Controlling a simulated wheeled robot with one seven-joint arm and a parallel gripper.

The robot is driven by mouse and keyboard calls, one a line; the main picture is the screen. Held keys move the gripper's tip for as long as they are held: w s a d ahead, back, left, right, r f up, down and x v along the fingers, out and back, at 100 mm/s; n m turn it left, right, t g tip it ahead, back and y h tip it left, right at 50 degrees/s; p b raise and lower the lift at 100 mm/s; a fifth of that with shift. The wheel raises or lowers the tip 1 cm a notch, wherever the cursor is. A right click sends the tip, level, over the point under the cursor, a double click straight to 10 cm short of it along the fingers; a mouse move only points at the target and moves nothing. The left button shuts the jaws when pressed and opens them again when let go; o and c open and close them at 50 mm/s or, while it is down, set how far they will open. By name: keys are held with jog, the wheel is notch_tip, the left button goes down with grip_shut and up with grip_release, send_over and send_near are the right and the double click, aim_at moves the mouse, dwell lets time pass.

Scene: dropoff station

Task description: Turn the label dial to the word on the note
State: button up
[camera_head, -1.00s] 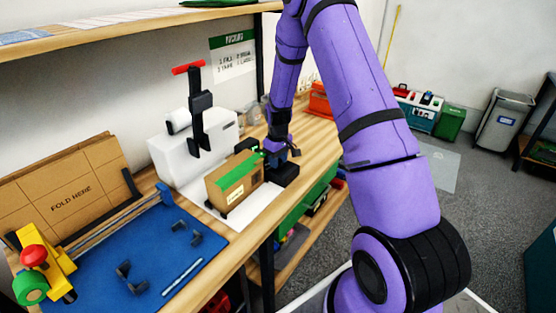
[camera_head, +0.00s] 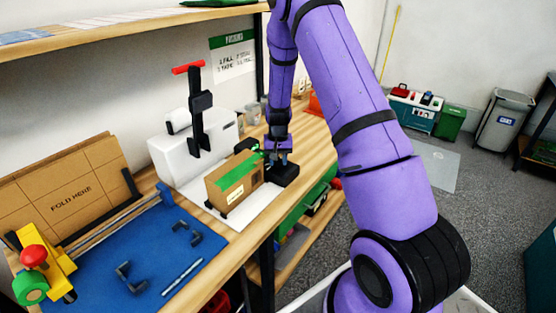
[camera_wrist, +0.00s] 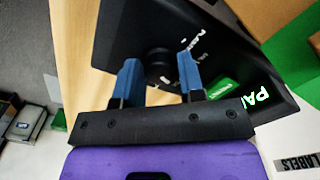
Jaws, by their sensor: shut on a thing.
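The black label maker (camera_head: 286,176) sits at the right end of the white mat, beside the cardboard box. In the wrist view its black face (camera_wrist: 128,25) carries a round dial knob (camera_wrist: 158,62) with small white words around it, mostly unreadable. A lit green display (camera_wrist: 262,97) shows letters beginning "PA", cut off by the edge of the casing. My gripper (camera_wrist: 160,80) has its two blue fingers shut on the dial knob, one on each side. In the head view my gripper (camera_head: 278,156) is at the label maker. I cannot pick out the note with certainty.
The cardboard box (camera_head: 246,190) with green tape stands close left of the label maker. A white machine with a black post and red handle (camera_head: 188,69) stands behind. A blue mat (camera_head: 150,255) with tools lies left. The bench's front edge is close to the label maker.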

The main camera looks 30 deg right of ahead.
jog(key=shift+m, duration=0.4)
jog(key=o, duration=0.9)
notch_tip(320, 180, up, 11)
jog(key=shift+f, duration=0.1)
dwell(0.4)
